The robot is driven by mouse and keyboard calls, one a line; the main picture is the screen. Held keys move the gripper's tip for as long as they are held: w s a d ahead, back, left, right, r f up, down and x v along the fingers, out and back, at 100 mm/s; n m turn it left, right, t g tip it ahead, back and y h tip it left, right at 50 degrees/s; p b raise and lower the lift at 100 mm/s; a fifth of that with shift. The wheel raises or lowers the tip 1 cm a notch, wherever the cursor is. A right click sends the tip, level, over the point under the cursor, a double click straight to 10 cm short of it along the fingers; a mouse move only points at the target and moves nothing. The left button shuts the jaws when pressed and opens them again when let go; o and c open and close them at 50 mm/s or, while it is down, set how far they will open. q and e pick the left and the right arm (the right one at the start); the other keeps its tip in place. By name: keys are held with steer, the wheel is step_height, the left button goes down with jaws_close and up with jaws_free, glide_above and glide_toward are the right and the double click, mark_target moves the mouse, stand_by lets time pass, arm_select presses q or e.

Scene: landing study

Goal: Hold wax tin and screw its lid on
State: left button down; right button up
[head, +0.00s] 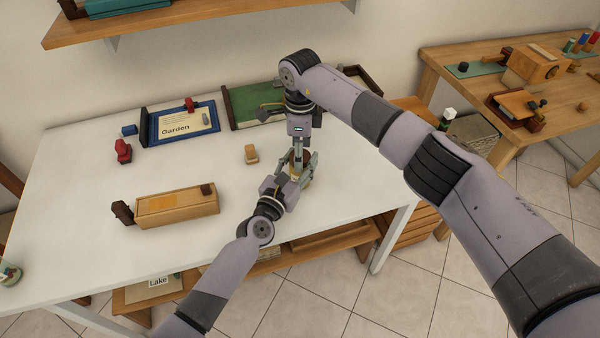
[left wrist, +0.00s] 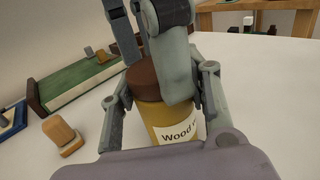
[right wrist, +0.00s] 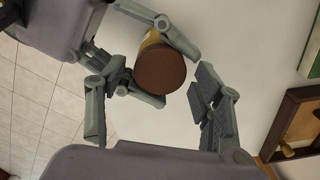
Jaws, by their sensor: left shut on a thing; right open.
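The wax tin (left wrist: 160,112) is a yellow cylinder with a white label reading "Wood". It also shows in the head view (head: 304,179), upright near the table's front right edge. My left gripper (head: 293,178) is shut around its side. The round brown lid (left wrist: 141,79) rests on top of the tin; its face shows in the right wrist view (right wrist: 160,70). I cannot tell how tightly it is screwed on. My right gripper (right wrist: 160,115) is open above the lid, its fingers apart. One right finger hides part of the lid in the left wrist view.
A wooden box (head: 178,208) and a small wooden block (head: 251,154) stand left of the grippers. A blue framed "Garden" board (head: 185,122) and a green board (head: 245,106) lie at the back. The white table (head: 80,170) has bare room between them.

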steer(key=c, duration=1.2)
steer(key=shift+m, duration=1.6)
steer(key=shift+c, duration=0.2)
steer(key=o, duration=1.3)
steer(key=shift+r, duration=2.3)
